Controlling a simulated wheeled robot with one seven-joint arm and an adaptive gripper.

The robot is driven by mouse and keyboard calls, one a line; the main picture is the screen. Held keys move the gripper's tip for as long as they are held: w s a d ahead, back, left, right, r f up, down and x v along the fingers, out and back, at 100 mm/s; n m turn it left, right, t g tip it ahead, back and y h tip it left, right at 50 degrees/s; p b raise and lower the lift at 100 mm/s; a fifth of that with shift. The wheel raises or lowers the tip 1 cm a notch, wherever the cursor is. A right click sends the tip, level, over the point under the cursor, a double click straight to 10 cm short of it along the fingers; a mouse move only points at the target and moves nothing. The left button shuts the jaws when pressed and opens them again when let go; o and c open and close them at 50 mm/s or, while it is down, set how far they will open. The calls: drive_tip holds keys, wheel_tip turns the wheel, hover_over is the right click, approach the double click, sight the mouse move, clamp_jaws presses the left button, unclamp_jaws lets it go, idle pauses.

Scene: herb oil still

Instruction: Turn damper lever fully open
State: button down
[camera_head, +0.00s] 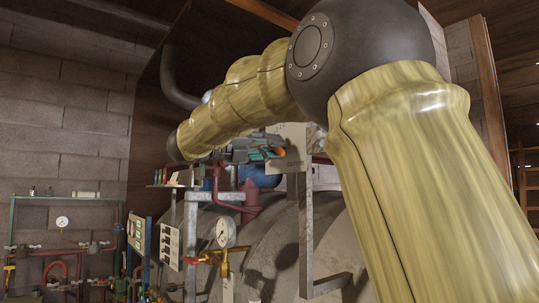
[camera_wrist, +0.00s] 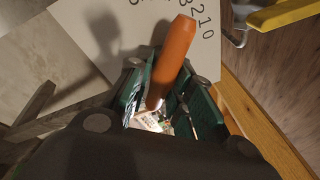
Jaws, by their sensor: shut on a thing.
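The damper lever shows in the wrist view as an orange handle (camera_wrist: 176,52), slanting up between the green finger pads of my gripper (camera_wrist: 167,80). My gripper is shut on this handle. Behind it is a pale scale plate (camera_wrist: 118,32) with black digits, of which 2, 1 and 0 are readable near the handle's tip. In the head view my gripper (camera_head: 262,153) is small at the end of my arm, with a bit of the orange handle (camera_head: 279,152) at its jaws, in front of a pale plate (camera_head: 290,138). The lever's pivot is hidden.
A large grey rounded vessel (camera_head: 345,235) lies below the gripper. Red pipework (camera_head: 243,205), a brass valve (camera_head: 212,257) and a gauge (camera_head: 226,233) stand close below. A yellow part (camera_wrist: 282,14) and a wooden edge (camera_wrist: 262,125) lie right of the handle in the wrist view.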

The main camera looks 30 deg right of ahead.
drive_tip(key=n, duration=0.1)
drive_tip(key=n+b, duration=0.2)
drive_tip(key=shift+s+d+r+n+h, duration=0.2)
drive_tip(key=shift+s+d+n+h, duration=0.05)
drive_tip(key=shift+n+h, duration=0.15)
drive_tip(key=shift+r+n+t+h+b, duration=0.25)
drive_tip(key=shift+n+t+b, duration=0.05)
drive_tip(key=shift+n, duration=0.8)
drive_tip(key=shift+r+n+t+h+b, duration=0.2)
drive_tip(key=shift+n+t+h+b, duration=0.1)
drive_tip(key=shift+n, duration=0.8)
drive_tip(key=shift+r, duration=0.1)
drive_tip(key=c, duration=1.4)
unclamp_jaws()
drive_tip(key=shift+o, duration=0.4)
drive_tip(key=shift+s+d, duration=0.2)
drive_tip(key=shift+w+a+f+n, duration=0.25)
drive_tip(key=shift+a+f+n, duration=0.05)
drive_tip(key=shift+a+f, duration=0.1)
drive_tip(key=s+v, duration=0.1)
drive_tip(key=v, duration=1)
drive_tip(key=shift+w+a+r, duration=0.15)
drive_tip(key=shift+w+r, duration=0.1)
drive_tip(key=shift+r, duration=0.05)
